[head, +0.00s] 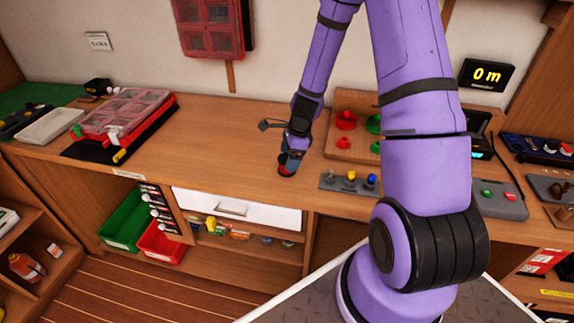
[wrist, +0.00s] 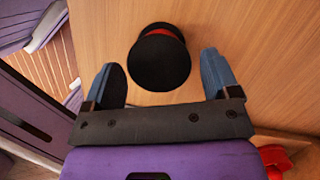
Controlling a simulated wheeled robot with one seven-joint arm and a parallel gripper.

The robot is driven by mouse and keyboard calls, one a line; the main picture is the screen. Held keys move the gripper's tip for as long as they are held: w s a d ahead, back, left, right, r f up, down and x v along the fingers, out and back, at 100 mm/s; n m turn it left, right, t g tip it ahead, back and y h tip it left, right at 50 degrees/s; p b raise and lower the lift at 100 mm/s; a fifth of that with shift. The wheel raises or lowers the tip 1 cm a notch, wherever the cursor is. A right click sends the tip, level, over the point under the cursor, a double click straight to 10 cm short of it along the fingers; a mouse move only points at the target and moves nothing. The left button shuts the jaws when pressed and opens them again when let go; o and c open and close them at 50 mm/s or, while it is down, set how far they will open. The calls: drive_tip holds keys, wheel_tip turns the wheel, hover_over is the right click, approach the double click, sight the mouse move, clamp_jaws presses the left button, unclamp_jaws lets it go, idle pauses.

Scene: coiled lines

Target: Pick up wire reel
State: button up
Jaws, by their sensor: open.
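The wire reel (wrist: 160,60) has black round flanges with a red band between them. In the wrist view it is on the wooden counter, just beyond and between the fingertips. My gripper (wrist: 164,72) is open, with one blue-grey finger to each side of the reel's near part, and a gap shows on both sides. In the head view my gripper (head: 288,168) points down at the counter, and only a small red and dark part of the reel (head: 287,170) shows at its tips; the rest is hidden.
A grey block with coloured knobs (head: 350,181) lies right of the gripper. Behind it is a wooden board (head: 350,140) with red and green pieces. A red-lidded organizer case (head: 125,110) is at left. The counter (head: 215,145) between case and gripper is clear.

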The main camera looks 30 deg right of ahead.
drive_tip(key=shift+x, duration=1.6)
drive_tip(key=shift+c, duration=0.2)
drive_tip(key=c, duration=0.9)
drive_tip(key=shift+o, duration=0.2)
drive_tip(key=shift+r, duration=5)
